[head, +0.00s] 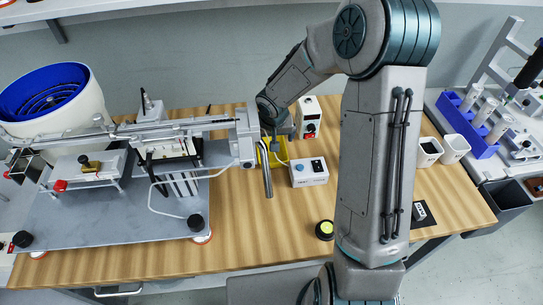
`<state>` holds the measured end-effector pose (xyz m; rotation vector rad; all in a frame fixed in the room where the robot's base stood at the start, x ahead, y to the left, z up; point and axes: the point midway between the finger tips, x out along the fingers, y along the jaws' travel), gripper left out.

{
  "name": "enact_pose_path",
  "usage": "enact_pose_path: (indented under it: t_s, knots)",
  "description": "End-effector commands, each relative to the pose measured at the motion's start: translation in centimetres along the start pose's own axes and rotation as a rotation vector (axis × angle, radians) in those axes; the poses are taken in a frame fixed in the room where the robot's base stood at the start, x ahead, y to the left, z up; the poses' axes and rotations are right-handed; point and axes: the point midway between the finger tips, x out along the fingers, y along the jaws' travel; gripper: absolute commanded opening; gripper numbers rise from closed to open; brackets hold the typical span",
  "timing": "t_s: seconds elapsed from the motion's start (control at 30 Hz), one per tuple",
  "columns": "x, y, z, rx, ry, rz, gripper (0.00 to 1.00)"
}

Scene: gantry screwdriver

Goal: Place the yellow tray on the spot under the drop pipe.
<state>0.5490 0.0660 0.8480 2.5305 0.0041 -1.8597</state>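The yellow tray (263,154) shows only in part, on the wooden table behind the bent metal drop pipe (266,180). The pipe hangs from the right end of the feeder rail and hides some of the tray. My gripper (274,146) points down at the tray, at the end of my arm. Its fingertips are small and partly hidden, so I cannot tell whether they are open or touching the tray. The spot under the pipe is not clearly visible; bare wood shows around the pipe's lower end.
A white control box (310,172) stands close right of the pipe, with another white device (307,117) behind it. A feeder with a blue bowl (45,92) and a grey plate (110,225) fills the left. A round yellow-and-black object (325,230) lies near the front.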

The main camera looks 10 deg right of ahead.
Motion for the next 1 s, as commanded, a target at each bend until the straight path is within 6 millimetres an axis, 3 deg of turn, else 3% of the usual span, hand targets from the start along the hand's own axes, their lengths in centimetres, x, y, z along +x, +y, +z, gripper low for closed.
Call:
enact_pose_path:
  t_s: [0.43, 0.77, 0.93, 1.0]
  knots:
    - [5.7, 0.3, 0.7, -0.002, -0.004, 0.000, 1.00]
    - [6.5, 0.4, 0.6, 0.000, -0.002, 0.000, 1.00]
    - [6.5, 0.4, 0.6, 0.000, -0.002, 0.001, 0.58]
    - [6.5, 0.4, 0.6, 0.000, -0.002, 0.001, 0.57]
